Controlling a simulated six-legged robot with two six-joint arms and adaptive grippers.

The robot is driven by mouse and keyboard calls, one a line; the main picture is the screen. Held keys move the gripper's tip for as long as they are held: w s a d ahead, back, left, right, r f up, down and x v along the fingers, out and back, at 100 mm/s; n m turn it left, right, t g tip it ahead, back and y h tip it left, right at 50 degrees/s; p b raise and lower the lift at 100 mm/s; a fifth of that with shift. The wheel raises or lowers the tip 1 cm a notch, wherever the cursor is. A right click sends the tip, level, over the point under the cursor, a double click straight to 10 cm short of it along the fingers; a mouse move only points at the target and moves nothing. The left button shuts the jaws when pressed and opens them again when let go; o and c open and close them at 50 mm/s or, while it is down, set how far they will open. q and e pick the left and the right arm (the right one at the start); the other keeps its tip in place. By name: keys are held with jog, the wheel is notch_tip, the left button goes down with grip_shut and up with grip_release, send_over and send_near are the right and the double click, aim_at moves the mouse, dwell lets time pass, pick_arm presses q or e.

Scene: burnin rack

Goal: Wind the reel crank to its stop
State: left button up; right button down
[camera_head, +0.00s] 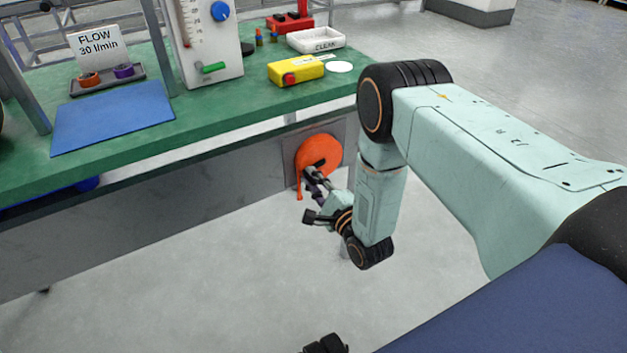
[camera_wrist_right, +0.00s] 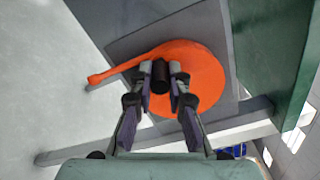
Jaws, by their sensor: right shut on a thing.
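The orange reel (camera_head: 321,150) is mounted on a grey plate below the green bench top in the head view. It also fills the middle of the right wrist view (camera_wrist_right: 207,75), with an orange tail reaching to the left. My right gripper (camera_head: 312,172) is at the reel's face, and in the wrist view its fingers (camera_wrist_right: 160,78) are shut on the dark crank handle (camera_wrist_right: 160,72). The crank arm behind the handle is mostly hidden by the fingers. A small dark part at the bottom of the head view may be my left gripper, but this is unclear.
The green bench (camera_head: 215,125) overhangs the reel. On it are a blue mat (camera_head: 112,117), a flow meter panel (camera_head: 222,75), a yellow device (camera_head: 296,70) and a white tray (camera_head: 316,40). The floor in front of the reel is clear.

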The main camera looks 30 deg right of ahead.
dwell(0.3)
jog(key=c, duration=1.3)
grip_release()
jog(key=shift+s, duration=0.1)
jog(key=s, duration=1.2)
jog(key=shift+d, duration=0.45)
